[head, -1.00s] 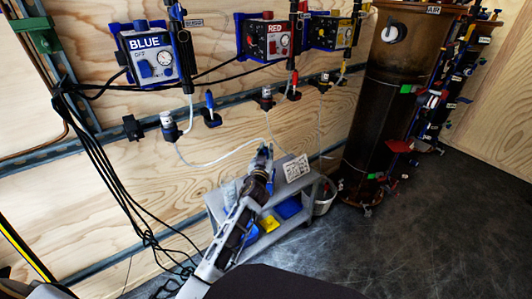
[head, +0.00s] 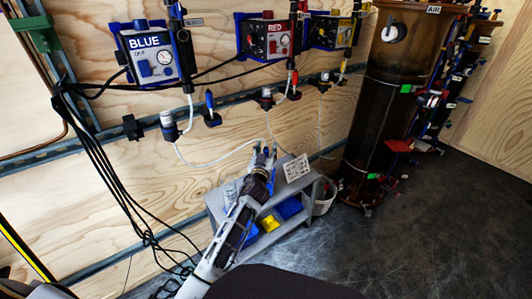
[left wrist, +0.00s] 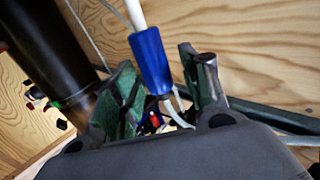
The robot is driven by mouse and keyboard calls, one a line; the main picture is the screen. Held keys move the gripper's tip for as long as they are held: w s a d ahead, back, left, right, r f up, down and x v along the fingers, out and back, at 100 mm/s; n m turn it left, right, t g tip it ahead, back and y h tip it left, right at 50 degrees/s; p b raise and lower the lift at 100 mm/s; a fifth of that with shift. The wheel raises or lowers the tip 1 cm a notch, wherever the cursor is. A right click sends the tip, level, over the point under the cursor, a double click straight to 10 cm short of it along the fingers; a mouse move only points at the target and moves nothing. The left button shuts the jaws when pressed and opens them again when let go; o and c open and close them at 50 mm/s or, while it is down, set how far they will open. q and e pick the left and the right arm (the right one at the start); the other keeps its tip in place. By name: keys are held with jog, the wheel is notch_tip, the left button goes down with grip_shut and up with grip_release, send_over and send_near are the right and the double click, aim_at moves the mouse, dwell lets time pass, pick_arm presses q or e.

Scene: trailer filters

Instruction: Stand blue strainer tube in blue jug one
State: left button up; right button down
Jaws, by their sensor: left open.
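The blue strainer tube (left wrist: 150,62) shows in the left wrist view as a blue sleeve on a white hose. It lies between the spread fingers of my left gripper (left wrist: 162,72); I cannot tell whether either finger touches it. In the head view my left gripper (head: 266,153) is open above the back of the grey cart. A white hose (head: 212,163) runs to it from the blue station. A clear vessel (head: 230,192) stands on the cart, partly hidden by my arm; I cannot tell whether it is blue jug one. My right gripper is not in view.
The grey cart (head: 262,243) holds blue bins (head: 289,207), a yellow item (head: 269,223) and a white printed card (head: 297,168). A bucket (head: 324,201) stands right of it. A tall brown column (head: 385,110) stands further right. Black cables hang at left. Floor at right is clear.

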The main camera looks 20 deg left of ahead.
pick_arm(q)
jog(key=shift+r, duration=4.65)
jog(key=shift+f, duration=0.1)
